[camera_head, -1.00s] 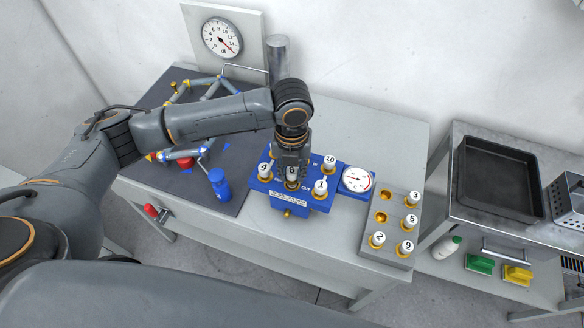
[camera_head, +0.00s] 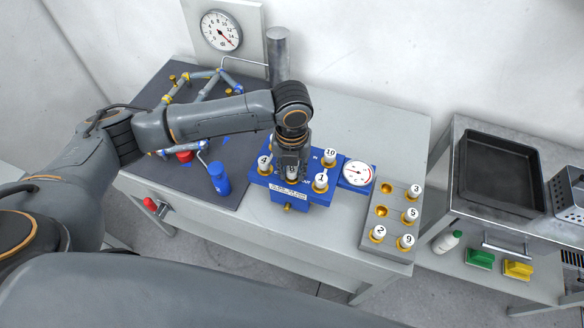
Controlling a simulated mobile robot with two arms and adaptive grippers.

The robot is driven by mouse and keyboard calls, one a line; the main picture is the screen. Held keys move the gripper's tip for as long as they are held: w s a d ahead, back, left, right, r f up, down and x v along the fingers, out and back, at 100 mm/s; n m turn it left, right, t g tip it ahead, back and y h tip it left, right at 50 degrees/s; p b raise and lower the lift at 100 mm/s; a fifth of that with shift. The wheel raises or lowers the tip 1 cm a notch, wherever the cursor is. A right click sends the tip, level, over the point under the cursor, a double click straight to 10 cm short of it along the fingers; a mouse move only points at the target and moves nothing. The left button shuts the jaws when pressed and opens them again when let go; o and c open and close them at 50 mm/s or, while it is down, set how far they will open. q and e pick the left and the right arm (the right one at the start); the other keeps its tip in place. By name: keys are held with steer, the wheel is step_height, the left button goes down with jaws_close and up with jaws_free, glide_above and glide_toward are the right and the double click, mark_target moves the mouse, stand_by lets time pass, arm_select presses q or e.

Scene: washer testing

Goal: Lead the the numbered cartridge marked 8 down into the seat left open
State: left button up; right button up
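The cartridge marked 8 (camera_head: 292,169) is upright at the front middle of the blue block (camera_head: 305,194). Its lower end is hidden, so I cannot tell how deep it sits in its seat. My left gripper (camera_head: 292,174) points straight down over the block with its fingers around this cartridge and appears shut on it. My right gripper is not in view.
A grey rack (camera_head: 370,247) on the right holds cartridges 3, 5, 2 and 9, with two empty gold seats. A small gauge (camera_head: 357,173) adjoins the block. The tabletop behind the gauge is clear.

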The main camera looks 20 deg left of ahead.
arm_select(q)
steer(key=o, duration=0.3)
steer(key=shift+o, duration=0.2)
steer(key=shift+r, duration=0.1)
step_height(320, 180, up, 12)
step_height(320, 180, up, 7)
steer(key=p, duration=0.7)
glide_above(292, 170)
